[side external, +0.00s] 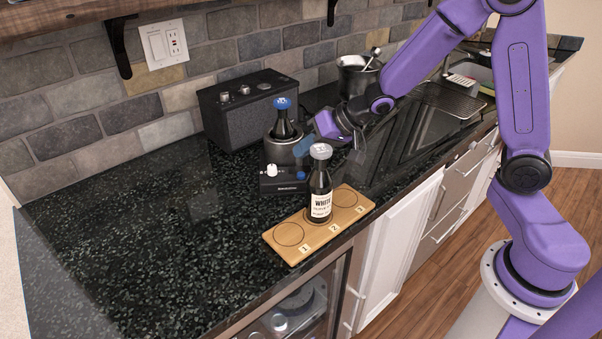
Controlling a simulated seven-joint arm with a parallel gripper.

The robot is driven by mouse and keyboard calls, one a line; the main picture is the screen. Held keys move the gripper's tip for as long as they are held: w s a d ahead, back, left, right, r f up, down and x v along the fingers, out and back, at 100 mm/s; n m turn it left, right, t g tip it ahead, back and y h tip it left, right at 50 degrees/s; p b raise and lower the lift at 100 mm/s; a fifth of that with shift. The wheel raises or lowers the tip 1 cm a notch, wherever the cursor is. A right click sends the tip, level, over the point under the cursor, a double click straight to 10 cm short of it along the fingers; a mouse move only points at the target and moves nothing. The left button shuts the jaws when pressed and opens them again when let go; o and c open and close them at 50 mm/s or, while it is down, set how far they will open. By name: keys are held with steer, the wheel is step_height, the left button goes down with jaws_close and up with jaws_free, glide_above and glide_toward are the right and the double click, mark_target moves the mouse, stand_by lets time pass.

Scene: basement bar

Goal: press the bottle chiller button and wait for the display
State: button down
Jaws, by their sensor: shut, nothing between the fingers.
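The bottle chiller (284,152) is a dark cylinder on a base on the black counter. A dark bottle with a blue cap (282,103) stands in it. Its front control panel (284,187) carries a white knob (272,170) and a small blue button (300,176). A lit display cannot be made out. My gripper (304,148) is shut and empty, reaching in from the right with its blue fingers beside the chiller's right side. Its tip appears above the button, apparently apart from it.
A dark bottle with a white label (319,186) stands upright on a numbered wooden board (291,234), in front of the chiller. A black speaker-like box (245,112) stands behind. A dark bucket (352,78) is at the back right. The left counter (130,240) is clear.

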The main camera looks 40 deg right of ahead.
mark_target(305, 177)
steer(key=shift+f, duration=1.5)
steer(key=shift+f, duration=0.1)
stand_by(0.9)
steer(key=shift+f, duration=0.3)
steer(key=shift+f, duration=0.4)
stand_by(0.7)
steer(key=shift+r, duration=0.85)
step_height(305, 177, up, 5)
stand_by(0.8)
